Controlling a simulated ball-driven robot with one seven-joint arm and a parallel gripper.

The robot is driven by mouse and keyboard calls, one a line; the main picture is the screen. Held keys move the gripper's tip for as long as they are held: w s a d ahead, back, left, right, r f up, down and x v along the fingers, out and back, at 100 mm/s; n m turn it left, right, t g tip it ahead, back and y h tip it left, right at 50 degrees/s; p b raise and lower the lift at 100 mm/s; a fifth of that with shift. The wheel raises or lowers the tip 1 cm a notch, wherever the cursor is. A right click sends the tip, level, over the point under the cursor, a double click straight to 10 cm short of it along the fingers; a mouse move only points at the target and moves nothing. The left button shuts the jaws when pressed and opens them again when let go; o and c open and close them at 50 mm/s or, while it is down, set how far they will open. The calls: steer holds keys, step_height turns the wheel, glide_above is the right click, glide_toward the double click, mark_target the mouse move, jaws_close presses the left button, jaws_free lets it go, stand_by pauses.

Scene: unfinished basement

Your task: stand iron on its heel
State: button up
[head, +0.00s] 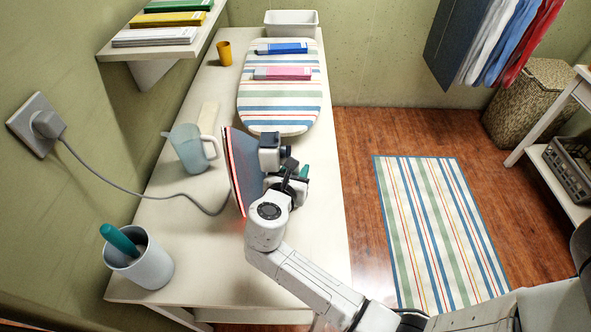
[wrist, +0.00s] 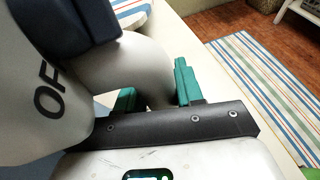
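The iron (head: 243,168) is over the table's middle, beside the end of the striped ironing pad. Its broad, blue-grey flat face with a glowing red edge is turned to the left and stands steeply tilted. My gripper (head: 291,183) is on its right side. In the wrist view, the teal fingers of my gripper (wrist: 155,92) sit either side of the iron's grey handle (wrist: 128,68), shut on it. Part of the lettering "OF" shows on the pale body. The iron's lower end is partly hidden, so I cannot tell whether it touches the table.
The iron's cord (head: 141,194) runs to a wall socket (head: 40,127). A translucent jug (head: 188,150) stands close left of the iron. A grey pot (head: 146,267) stands at the near left. The striped pad (head: 279,103) holds blue and pink folded items. Bare table lies nearer me.

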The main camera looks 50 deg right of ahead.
steer(key=o, duration=0.5)
steer(key=shift+o, duration=0.2)
steer(key=shift+s+f, duration=0.1)
steer(key=shift+f, duration=0.05)
steer(key=v, duration=1.1)
